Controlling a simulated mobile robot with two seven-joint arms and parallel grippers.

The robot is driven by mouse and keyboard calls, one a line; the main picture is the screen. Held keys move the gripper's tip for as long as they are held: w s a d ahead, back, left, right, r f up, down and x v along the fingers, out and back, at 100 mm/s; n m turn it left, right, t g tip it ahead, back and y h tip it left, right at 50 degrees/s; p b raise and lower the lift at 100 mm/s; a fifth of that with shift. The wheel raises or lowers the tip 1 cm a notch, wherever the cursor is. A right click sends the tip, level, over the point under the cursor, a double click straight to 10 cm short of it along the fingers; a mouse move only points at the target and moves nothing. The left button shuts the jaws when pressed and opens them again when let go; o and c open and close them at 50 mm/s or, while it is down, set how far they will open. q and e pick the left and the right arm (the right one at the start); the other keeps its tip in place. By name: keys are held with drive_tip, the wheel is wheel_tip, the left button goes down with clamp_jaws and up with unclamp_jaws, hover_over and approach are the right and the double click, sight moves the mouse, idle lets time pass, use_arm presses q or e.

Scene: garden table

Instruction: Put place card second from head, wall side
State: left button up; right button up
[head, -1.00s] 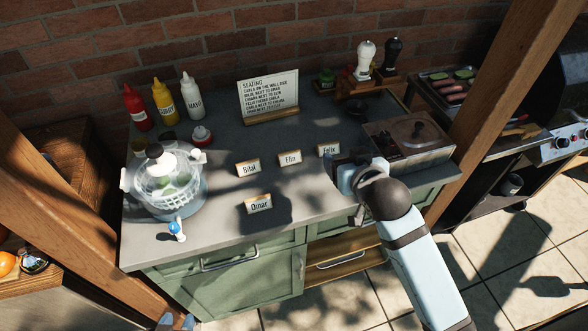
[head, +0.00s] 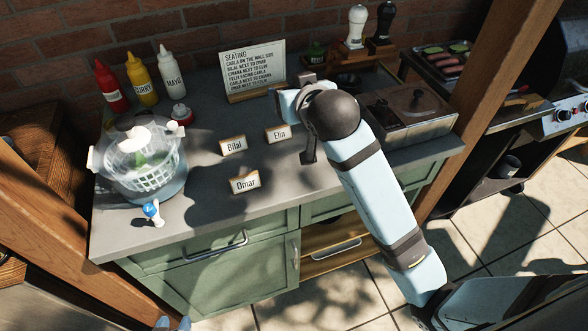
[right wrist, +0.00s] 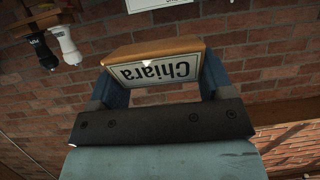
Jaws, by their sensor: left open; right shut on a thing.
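My right gripper (right wrist: 160,78) is shut on the place card marked Chiara (right wrist: 158,72), upside down in the right wrist view. In the head view my right arm reaches over the counter (head: 205,205) to the right of the Elin card (head: 278,134); its wrist hides the held card. The Bilal card (head: 233,145) stands left of Elin, and the Omar card (head: 244,183) stands in front of Bilal. The Felix card is not visible now. The seating sign (head: 252,65) stands at the back.
A salad spinner (head: 142,165), a small blue-and-white item (head: 152,212) and sauce bottles (head: 140,80) occupy the left. Two mills (head: 356,28) and a lidded metal box (head: 408,108) stand at the right. A brick wall (head: 200,25) is behind. Counter right of Omar looks clear.

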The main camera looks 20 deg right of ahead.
drive_tip(key=b, duration=0.2)
hover_over(294, 170)
wheel_tip(294, 170, down, 15)
drive_tip(key=shift+r, duration=0.1)
drive_tip(key=shift+f, duration=0.7)
wheel_tip(294, 170, down, 3)
drive_tip(key=shift+f+p, duration=0.2)
drive_tip(key=shift+p, duration=0.35)
drive_tip(key=shift+f, duration=0.25)
drive_tip(key=o, duration=1)
